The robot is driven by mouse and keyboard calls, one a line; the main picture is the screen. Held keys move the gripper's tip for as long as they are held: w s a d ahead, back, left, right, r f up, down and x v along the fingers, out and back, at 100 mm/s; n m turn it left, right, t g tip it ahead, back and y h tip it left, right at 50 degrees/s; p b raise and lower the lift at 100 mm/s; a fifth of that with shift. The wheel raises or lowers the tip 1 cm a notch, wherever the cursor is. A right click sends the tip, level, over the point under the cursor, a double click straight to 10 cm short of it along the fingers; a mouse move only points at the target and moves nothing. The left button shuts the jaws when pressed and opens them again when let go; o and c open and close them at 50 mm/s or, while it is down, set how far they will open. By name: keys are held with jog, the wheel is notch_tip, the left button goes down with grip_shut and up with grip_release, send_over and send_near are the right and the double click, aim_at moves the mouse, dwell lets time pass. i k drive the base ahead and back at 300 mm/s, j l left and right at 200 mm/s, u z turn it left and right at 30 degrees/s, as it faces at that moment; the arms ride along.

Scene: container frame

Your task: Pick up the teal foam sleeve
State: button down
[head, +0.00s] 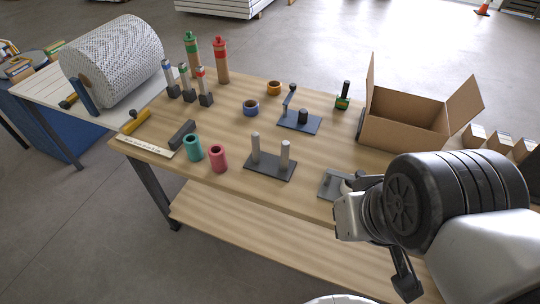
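The teal foam sleeve (193,147) stands upright on the wooden table near its front left edge. It is a short hollow cylinder with its open end up. A pink sleeve (218,158) of similar shape stands just to its right. My gripper (406,285) is at the lower right, in front of the table and well away from the teal sleeve. My arm hides most of the gripper, so I cannot see its fingers clearly or anything between them.
A dark block (181,134) lies close behind and left of the teal sleeve. A grey plate with two pegs (271,165) stands right of the pink sleeve. An open cardboard box (405,118) is at the right. Blue (251,107) and orange (274,88) rings lie further back.

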aim_at(194, 147)
jog(key=i+j+z, duration=0.15)
jog(key=j, duration=0.25)
jog(key=i+j+z, duration=0.1)
jog(key=j, duration=0.25)
jog(key=i+j+z, duration=0.15)
jog(key=j, duration=0.3)
jog(key=i+j+z, duration=0.15)
jog(key=j, duration=0.25)
jog(key=i+j+z, duration=0.1)
jog(key=j, duration=0.35)
jog(key=i+j+z, duration=0.15)
jog(key=j, duration=0.3)
